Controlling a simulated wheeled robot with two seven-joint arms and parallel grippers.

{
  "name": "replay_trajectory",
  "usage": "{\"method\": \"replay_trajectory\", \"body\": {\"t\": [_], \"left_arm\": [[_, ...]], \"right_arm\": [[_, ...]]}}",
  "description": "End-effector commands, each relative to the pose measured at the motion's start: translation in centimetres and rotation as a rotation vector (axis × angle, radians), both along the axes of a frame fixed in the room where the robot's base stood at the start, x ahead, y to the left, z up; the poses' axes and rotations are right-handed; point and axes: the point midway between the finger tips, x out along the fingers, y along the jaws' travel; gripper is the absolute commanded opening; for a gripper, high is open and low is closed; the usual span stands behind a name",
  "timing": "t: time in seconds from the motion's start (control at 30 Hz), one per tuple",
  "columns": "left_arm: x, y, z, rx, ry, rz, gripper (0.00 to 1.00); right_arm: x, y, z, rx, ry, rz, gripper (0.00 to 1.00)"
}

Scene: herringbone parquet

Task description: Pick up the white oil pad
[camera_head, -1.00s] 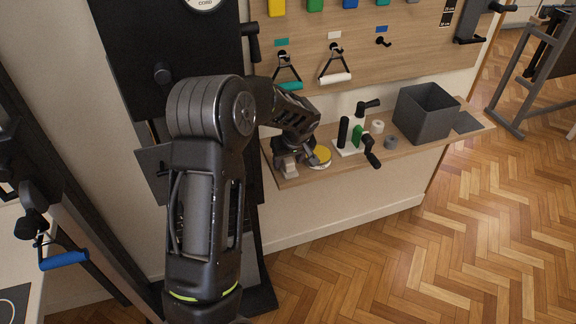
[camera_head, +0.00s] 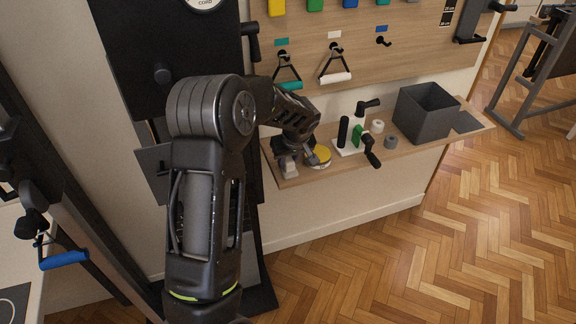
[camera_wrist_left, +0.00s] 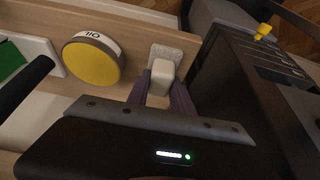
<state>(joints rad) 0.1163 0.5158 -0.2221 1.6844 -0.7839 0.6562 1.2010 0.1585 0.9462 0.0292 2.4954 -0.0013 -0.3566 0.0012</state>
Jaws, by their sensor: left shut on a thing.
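The white oil pad, a small pale block on a wider greyish-white square, shows in the left wrist view (camera_wrist_left: 163,72) between the two fingers of my left gripper (camera_wrist_left: 161,92). The fingers are shut on the narrower block. In the head view my left gripper (camera_head: 290,156) is over the left end of the wooden shelf (camera_head: 345,172), with the pad (camera_head: 289,168) low under it. I cannot tell whether the pad touches the shelf. A round tin with a yellow top (camera_head: 319,157), labelled on its white rim, stands just beside it. My right gripper is not in view.
On the shelf to the right are a white base with black and green upright parts (camera_head: 349,144), a white roll (camera_head: 377,126), a grey roll (camera_head: 391,142) and a grey open bin (camera_head: 425,115). Handles (camera_head: 335,78) hang on the board above. A dark panel stands at left.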

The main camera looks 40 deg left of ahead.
Motion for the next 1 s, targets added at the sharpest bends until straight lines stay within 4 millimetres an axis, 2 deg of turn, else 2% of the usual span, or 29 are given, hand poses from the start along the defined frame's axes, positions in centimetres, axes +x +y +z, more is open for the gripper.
{"method": "replay_trajectory", "body": {"t": [0.33, 0.47, 0.57, 0.9, 1.0], "left_arm": [[0.0, 0.0, 0.1, -0.001, -0.001, 0.000, 0.00], [0.1, 0.0, 0.7, 0.001, -0.002, 0.000, 0.00], [0.1, 0.0, 2.0, 0.000, -0.005, 0.002, 0.00], [0.1, 0.0, 8.3, 0.001, -0.004, 0.000, 0.00], [0.1, 0.0, 9.5, 0.000, -0.003, 0.000, 0.00]], "right_arm": [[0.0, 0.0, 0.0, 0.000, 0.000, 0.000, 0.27], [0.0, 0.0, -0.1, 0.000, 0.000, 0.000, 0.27], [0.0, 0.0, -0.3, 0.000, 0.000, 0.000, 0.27], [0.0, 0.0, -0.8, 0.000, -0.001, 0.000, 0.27], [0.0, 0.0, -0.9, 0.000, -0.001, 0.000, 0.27]]}}
